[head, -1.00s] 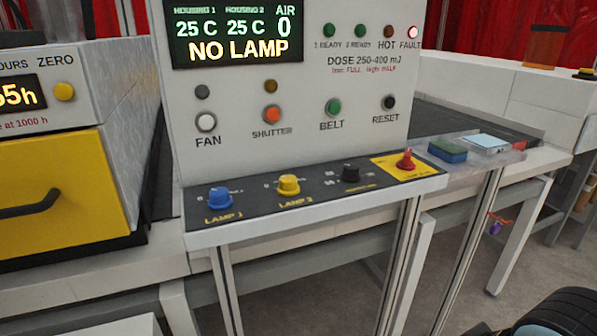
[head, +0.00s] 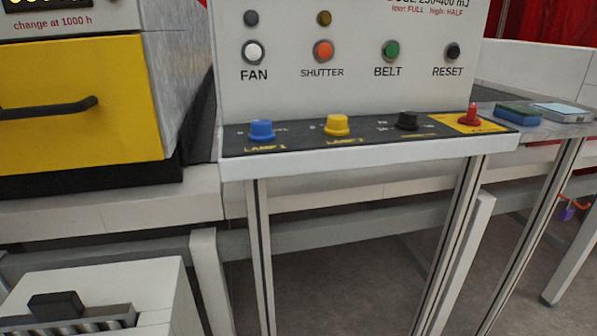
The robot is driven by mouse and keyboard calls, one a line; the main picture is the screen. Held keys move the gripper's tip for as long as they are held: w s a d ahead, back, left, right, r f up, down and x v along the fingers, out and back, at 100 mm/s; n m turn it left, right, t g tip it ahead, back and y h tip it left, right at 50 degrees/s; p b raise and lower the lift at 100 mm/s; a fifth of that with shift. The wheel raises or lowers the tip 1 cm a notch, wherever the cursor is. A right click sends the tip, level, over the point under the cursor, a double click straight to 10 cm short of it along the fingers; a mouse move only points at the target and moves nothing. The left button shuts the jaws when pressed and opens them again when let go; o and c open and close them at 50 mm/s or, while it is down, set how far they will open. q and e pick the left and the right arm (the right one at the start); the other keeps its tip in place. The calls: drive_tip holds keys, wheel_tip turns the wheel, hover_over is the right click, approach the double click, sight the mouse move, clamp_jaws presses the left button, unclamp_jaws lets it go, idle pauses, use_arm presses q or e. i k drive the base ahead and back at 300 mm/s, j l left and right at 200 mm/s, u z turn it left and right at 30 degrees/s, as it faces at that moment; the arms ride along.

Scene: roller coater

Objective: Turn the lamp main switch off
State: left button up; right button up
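A red rotary knob (head: 470,114) stands on a yellow plate (head: 486,126) at the right end of the black sloped control strip. The plate's lettering is too small to read, so I cannot tell for sure that this is the lamp main switch or which position it is in. On the same strip are a blue knob (head: 261,130) marked LAMP 1, a yellow knob (head: 337,125) marked LAMP 2 and a black knob (head: 407,120). Neither of my grippers is in view, and nothing touches the knobs.
The upright panel (head: 350,105) above carries FAN, SHUTTER, BELT and RESET buttons. A yellow drawer (head: 80,105) is at left. Blue-topped pads (head: 518,113) lie right of the strip. A white box (head: 100,285) stands low at left. Space before the strip is clear.

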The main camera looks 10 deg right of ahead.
sight(471, 119)
drive_tip(key=z, duration=1.25)
